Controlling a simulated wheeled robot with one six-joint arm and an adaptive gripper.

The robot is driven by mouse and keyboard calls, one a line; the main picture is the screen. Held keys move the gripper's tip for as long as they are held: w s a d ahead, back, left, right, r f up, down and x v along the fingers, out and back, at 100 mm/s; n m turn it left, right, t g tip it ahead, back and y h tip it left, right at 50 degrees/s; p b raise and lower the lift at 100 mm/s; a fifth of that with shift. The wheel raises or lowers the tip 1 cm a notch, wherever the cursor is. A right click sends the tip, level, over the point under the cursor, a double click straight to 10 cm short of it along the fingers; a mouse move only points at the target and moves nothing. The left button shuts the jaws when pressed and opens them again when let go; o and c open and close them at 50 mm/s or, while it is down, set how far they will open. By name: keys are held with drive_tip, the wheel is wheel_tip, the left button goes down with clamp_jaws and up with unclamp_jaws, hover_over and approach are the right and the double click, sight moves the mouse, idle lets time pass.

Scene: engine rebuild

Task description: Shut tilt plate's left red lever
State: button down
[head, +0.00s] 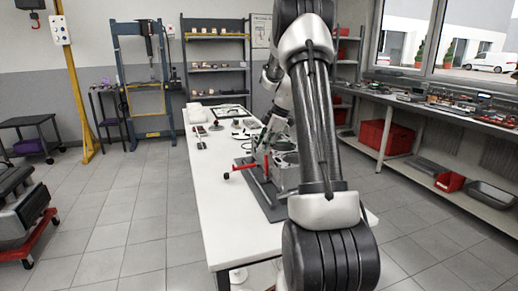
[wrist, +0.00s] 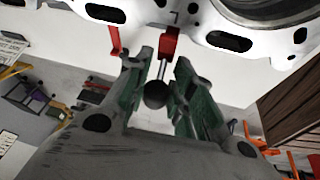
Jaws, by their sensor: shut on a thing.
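In the wrist view a red lever (wrist: 169,44) hangs from a pale metal plate with slots (wrist: 155,12). Its thin rod ends in a black ball knob (wrist: 155,95). My gripper (wrist: 166,82), with green finger pads, is shut on this lever around the rod and knob. A second red part (wrist: 115,42) shows to the left. In the head view a red lever (head: 243,167) sticks out to the left from the tilt plate fixture (head: 267,202) on the white table. My arm hides part of the fixture, and I cannot tell which lever is held.
The white table (head: 215,218) carries small tools and trays at its far end. A workbench (head: 440,110) with red bins (head: 385,137) stands on the right. A blue press frame (head: 118,65) stands at the back. The tiled floor left of the table is clear.

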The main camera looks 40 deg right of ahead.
drive_tip(key=shift+s+d+f, duration=0.1)
drive_tip(key=shift+d, duration=0.25)
drive_tip(key=c, duration=1.3)
unclamp_jaws()
drive_tip(key=shift+d+f, duration=0.1)
drive_tip(key=shift+s+d+r, duration=0.1)
drive_tip(key=shift+r, duration=0.5)
drive_tip(key=v, duration=1.1)
drive_tip(key=shift+f, duration=0.1)
